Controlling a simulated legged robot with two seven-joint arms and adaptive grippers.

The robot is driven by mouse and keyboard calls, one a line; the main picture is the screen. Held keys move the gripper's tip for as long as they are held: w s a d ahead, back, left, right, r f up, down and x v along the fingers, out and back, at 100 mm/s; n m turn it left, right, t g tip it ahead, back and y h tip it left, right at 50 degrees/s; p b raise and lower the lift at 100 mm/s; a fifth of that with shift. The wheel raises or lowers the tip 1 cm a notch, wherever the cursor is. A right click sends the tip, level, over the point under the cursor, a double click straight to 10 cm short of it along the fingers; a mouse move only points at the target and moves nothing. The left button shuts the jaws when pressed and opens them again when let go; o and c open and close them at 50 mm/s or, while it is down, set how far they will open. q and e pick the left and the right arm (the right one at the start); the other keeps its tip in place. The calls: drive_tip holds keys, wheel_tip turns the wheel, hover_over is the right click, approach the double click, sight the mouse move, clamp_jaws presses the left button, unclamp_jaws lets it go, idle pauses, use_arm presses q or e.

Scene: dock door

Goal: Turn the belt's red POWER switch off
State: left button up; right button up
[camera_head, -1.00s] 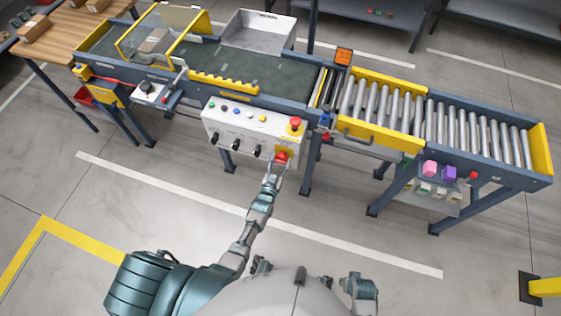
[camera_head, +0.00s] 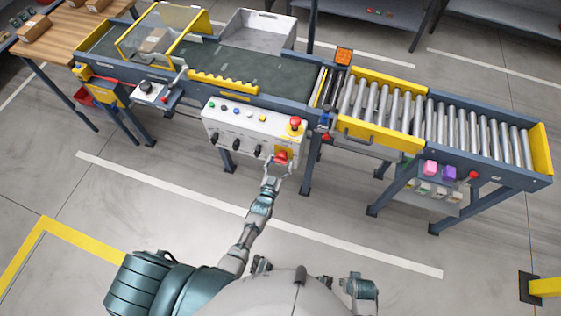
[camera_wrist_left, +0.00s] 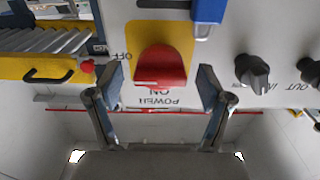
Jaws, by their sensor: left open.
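The red POWER switch (camera_wrist_left: 162,68) is a rotary knob on a yellow plate (camera_wrist_left: 205,50) on the white control panel (camera_head: 225,122). In the wrist view the panel appears upside down, with OFF at the knob's left and ON just below it. In the head view the switch (camera_head: 281,156) is at the panel's lower right. My left gripper (camera_wrist_left: 162,86) is open, with one finger on each side of the knob and gaps between. In the head view the left gripper (camera_head: 277,167) is just below the switch and partly covers it.
A red mushroom button (camera_head: 295,122) is above the switch. Black knobs (camera_wrist_left: 252,72) are beside it on the panel. A blue part (camera_wrist_left: 208,12) is close to the switch in the wrist view. The roller conveyor (camera_head: 380,105) stands right. The floor in front is clear.

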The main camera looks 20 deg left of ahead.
use_arm(q)
drive_tip(key=s, duration=1.1)
drive_tip(key=shift+a, duration=0.15)
use_arm(e)
drive_tip(key=shift+a, duration=0.1)
use_arm(q)
drive_tip(key=s+a+f+m+g+p, duration=0.1)
drive_tip(key=s+f+g+p, duration=0.1)
drive_tip(key=s+f+g, duration=1)
drive_tip(key=s+a+f+g, duration=0.2)
drive_tip(key=s+f, duration=0.2)
drive_tip(key=s, duration=0.3)
drive_tip(key=s+a+f+g+p, duration=0.1)
drive_tip(key=s+a+f+g, duration=0.1)
drive_tip(key=s+f, duration=0.3)
drive_tip(key=s, duration=0.3)
drive_tip(key=shift+s+m, duration=0.2)
drive_tip(key=shift+m, duration=0.1)
use_arm(e)
drive_tip(key=s+f, duration=0.4)
drive_tip(key=f, duration=0.4)
drive_tip(key=shift+d, duration=0.3)
